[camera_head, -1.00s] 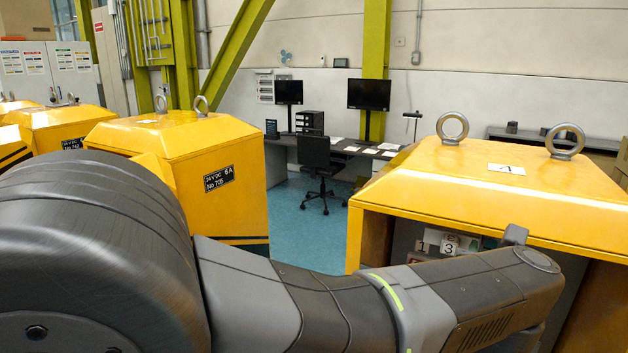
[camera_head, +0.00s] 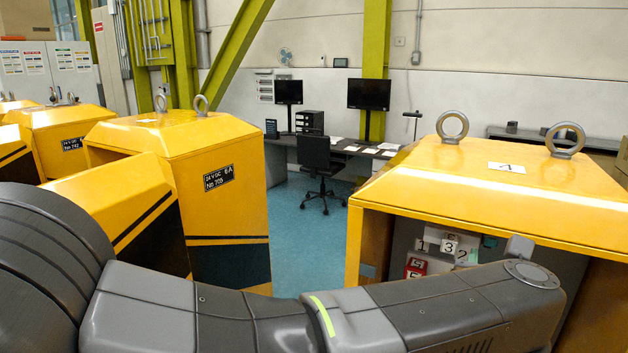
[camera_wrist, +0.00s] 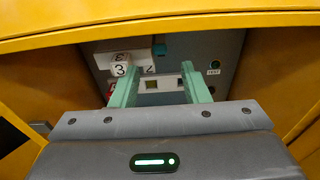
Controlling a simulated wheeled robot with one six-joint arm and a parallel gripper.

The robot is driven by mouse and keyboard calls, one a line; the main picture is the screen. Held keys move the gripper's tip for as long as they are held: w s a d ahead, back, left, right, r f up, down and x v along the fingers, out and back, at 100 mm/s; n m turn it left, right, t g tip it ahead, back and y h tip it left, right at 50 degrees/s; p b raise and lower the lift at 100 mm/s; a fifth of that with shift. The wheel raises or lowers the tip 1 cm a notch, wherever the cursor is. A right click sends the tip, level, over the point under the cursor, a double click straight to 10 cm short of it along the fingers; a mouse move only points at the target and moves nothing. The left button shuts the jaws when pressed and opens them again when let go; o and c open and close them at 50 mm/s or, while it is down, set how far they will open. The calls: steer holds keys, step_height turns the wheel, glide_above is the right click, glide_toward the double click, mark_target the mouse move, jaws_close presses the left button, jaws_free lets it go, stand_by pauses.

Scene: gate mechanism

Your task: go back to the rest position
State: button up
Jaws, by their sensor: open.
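My gripper (camera_wrist: 158,85) shows in the wrist view with two pale green fingers spread apart and nothing between them. It points into the open front of a yellow cabinet, whose yellow edge (camera_wrist: 160,26) crosses the top of that view. The same cabinet (camera_head: 480,190) stands at the right in the head view, marked "A" on top. Inside are a grey panel (camera_wrist: 222,50) and white number blocks, one reading 3 (camera_wrist: 120,70). The fingers look apart from the panel, though their exact distance is unclear. In the head view my arm hides the gripper and the lower cabinet.
Another yellow cabinet (camera_head: 222,180) stands left of centre, with more cabinets (camera_head: 65,135) behind it. Blue floor (camera_head: 300,230) lies open between the cabinets. An office chair (camera_head: 320,165) and a desk with monitors (camera_head: 370,95) stand at the back.

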steer(key=x, duration=1)
steer(key=shift+w+p, duration=0.1)
steer(key=shift+p, duration=0.25)
steer(key=shift+f, duration=0.3)
steer(key=shift+s+a+f+t, duration=0.1)
steer(key=shift+s+a+t, duration=0.15)
steer(key=shift+t, duration=0.25)
steer(key=shift+s+f+t+h+b, duration=0.15)
steer(key=shift+f+t+h+b, duration=0.35)
steer(key=shift+b, duration=0.35)
steer(key=f+t+h+b, duration=0.1)
steer(key=t+h+b, duration=0.15)
steer(key=b, duration=0.65)
glide_toward(490, 244)
steer(key=w+d, duration=0.1)
steer(key=w+d+f, duration=0.1)
steer(key=w, duration=0.1)
steer(key=shift+d+f+t+y, duration=0.15)
steer(key=shift+f+t+y, duration=0.05)
steer(key=shift+t+y, duration=0.15)
steer(key=shift+f, duration=0.1)
